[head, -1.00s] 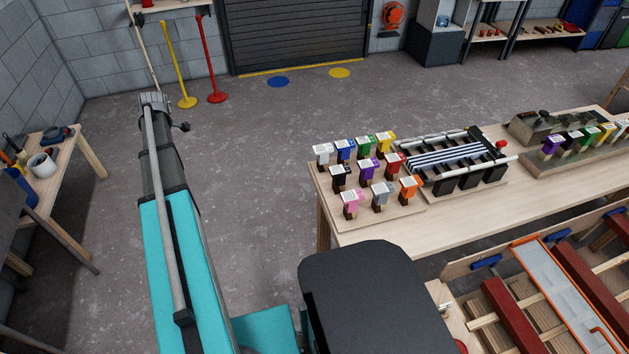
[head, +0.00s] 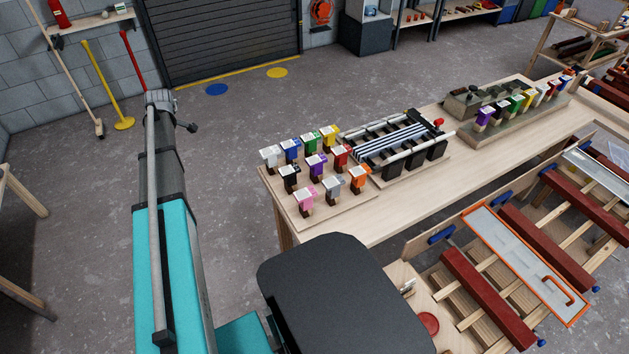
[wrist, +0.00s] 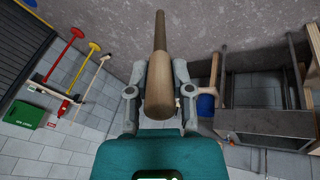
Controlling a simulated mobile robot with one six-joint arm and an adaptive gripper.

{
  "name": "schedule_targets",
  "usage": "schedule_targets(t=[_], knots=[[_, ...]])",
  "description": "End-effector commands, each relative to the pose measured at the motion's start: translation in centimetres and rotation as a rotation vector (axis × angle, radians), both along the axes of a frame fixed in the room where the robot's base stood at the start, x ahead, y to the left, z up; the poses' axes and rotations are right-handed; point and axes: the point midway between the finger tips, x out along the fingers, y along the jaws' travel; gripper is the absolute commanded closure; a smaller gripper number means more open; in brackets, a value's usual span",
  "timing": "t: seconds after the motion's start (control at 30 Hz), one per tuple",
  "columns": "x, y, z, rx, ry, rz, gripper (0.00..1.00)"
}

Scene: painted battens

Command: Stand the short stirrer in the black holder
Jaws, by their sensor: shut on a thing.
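My gripper (wrist: 162,72) is shut on a plain wooden stirrer (wrist: 159,92) in the wrist view. The stirrer lies between the two grey fingers, its thick rounded end towards the camera and its thinner part reaching away past the fingertips. I cannot tell its full length. In the head view my arm reaches out on the left, over open floor, and the held stirrer cannot be made out there. I cannot make out the black holder in either view.
A yellow post (head: 104,82) stands at back left. The middle floor is clear.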

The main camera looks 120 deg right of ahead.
Motion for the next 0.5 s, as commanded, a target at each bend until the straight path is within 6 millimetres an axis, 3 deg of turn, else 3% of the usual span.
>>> schedule_targets(t=[0.5], knots=[[-12.9,1.4,0.6,-0.001,0.000,-0.232,0.99]])
